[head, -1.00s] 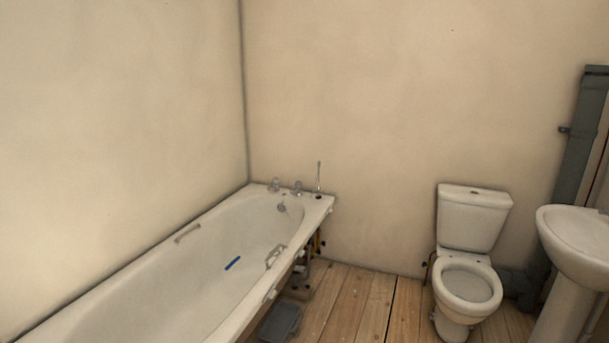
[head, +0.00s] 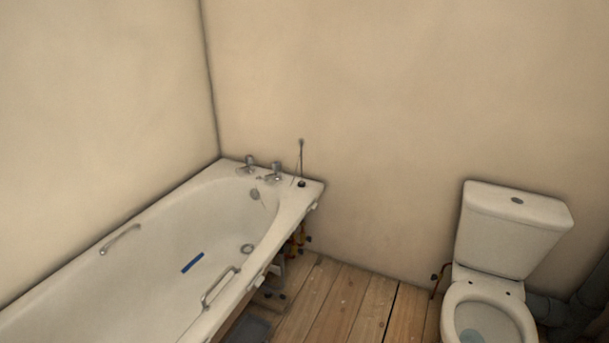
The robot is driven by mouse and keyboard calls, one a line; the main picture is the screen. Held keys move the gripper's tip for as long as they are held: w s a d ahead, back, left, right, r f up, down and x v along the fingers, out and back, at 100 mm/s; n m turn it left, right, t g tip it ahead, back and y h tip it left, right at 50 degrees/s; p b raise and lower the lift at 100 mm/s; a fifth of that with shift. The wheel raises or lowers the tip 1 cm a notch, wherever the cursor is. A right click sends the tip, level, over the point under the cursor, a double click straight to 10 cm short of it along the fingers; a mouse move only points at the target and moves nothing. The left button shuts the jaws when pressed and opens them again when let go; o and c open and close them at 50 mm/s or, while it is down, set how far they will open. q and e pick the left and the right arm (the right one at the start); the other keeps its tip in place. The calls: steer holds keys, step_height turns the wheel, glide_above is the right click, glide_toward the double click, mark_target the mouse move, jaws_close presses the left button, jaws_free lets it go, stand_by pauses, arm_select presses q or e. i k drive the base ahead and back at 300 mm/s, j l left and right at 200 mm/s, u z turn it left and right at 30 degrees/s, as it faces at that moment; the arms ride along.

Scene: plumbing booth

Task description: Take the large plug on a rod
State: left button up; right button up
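The large plug on a rod (head: 301,183) stands upright on the far right corner of the bathtub rim (head: 312,194). Its dark round base rests on the rim, and its thin rod (head: 301,160) rises against the wall to a small knob. It is right of the two taps and apart from them. Neither of my grippers is in the head view.
Two metal taps (head: 273,172) sit on the tub's far rim. A blue object (head: 192,263) lies in the tub, which has two grab handles. A toilet (head: 512,232) stands at the right. Bare floorboards (head: 345,300) lie between tub and toilet; pipes show under the tub's end.

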mark_target(302, 184)
steer(key=i+l+u, duration=0.35)
steer(key=i+l, duration=0.15)
steer(key=i+l+u, duration=0.1)
steer(key=u, duration=0.25)
steer(key=i+l+u, duration=0.35)
steer(key=l+u, duration=0.1)
steer(key=u, duration=0.25)
steer(key=i, duration=0.1)
